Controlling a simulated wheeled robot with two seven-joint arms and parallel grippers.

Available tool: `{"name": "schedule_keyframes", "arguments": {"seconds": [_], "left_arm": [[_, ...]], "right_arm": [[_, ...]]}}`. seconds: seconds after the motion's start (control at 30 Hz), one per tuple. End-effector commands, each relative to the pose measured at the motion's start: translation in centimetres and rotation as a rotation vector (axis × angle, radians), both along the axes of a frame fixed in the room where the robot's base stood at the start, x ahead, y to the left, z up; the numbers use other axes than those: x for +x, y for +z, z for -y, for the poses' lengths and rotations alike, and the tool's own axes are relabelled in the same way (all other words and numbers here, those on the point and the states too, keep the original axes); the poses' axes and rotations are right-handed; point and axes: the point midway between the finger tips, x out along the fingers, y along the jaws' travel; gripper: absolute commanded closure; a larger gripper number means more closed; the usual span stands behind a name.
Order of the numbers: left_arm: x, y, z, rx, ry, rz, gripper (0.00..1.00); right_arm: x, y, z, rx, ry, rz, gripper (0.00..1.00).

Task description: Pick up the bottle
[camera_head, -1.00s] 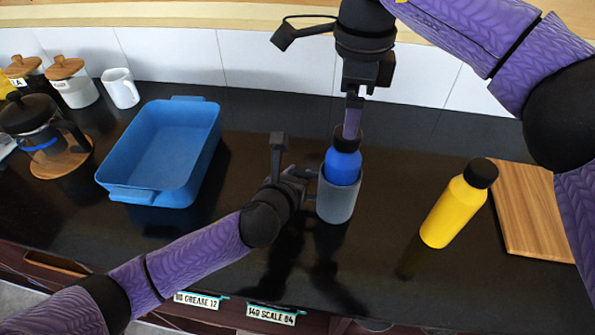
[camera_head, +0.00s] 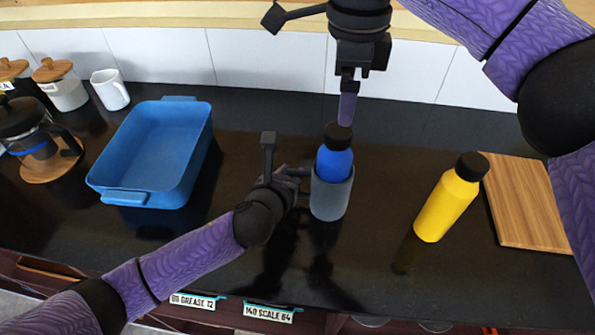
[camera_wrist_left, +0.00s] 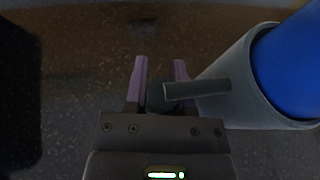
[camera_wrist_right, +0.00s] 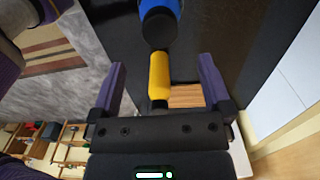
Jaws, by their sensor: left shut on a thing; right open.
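A blue bottle (camera_head: 334,158) with a black cap stands upright inside a grey cylindrical holder (camera_head: 329,198) on the dark counter. My left gripper (camera_wrist_left: 160,80) is shut on a grey handle-like bar (camera_wrist_left: 200,87) on the holder's side; the holder and blue bottle also show at the right of the left wrist view. My right gripper (camera_head: 347,108) is open and empty just above the blue bottle's cap. In the right wrist view the blue bottle (camera_wrist_right: 160,8) lies ahead of the open fingers (camera_wrist_right: 160,85). A yellow bottle (camera_head: 447,205) with a black cap stands apart to the right.
A blue tray (camera_head: 130,196) sits to the left. A French press (camera_head: 38,140), jars (camera_head: 62,88) and a white mug (camera_head: 110,90) stand at the far left. A wooden board (camera_head: 525,205) lies at the right. A tiled wall (camera_head: 250,65) runs behind.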

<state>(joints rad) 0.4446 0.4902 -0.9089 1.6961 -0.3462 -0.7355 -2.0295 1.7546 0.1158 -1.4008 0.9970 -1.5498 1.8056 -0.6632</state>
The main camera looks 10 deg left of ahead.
Motion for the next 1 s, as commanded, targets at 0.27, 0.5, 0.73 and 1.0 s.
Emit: {"name": "schedule_keyframes", "arguments": {"seconds": [0.27,0.5,0.73,1.0], "left_arm": [[0.0,0.0,0.0,-0.001,0.000,0.000,1.00],[0.0,0.0,0.0,-0.001,0.000,0.000,1.00],[0.0,0.0,0.0,-0.001,0.000,0.001,1.00],[0.0,0.0,0.0,-0.001,0.000,0.001,1.00]], "right_arm": [[-0.2,-3.2,0.3,-0.001,-0.010,-0.004,0.00],[-0.1,-7.0,-0.2,0.000,-0.009,-0.003,0.00],[0.1,-10.5,-0.5,-0.001,-0.010,-0.001,0.00],[0.1,-10.5,-0.5,0.000,-0.009,0.001,0.15]]}}
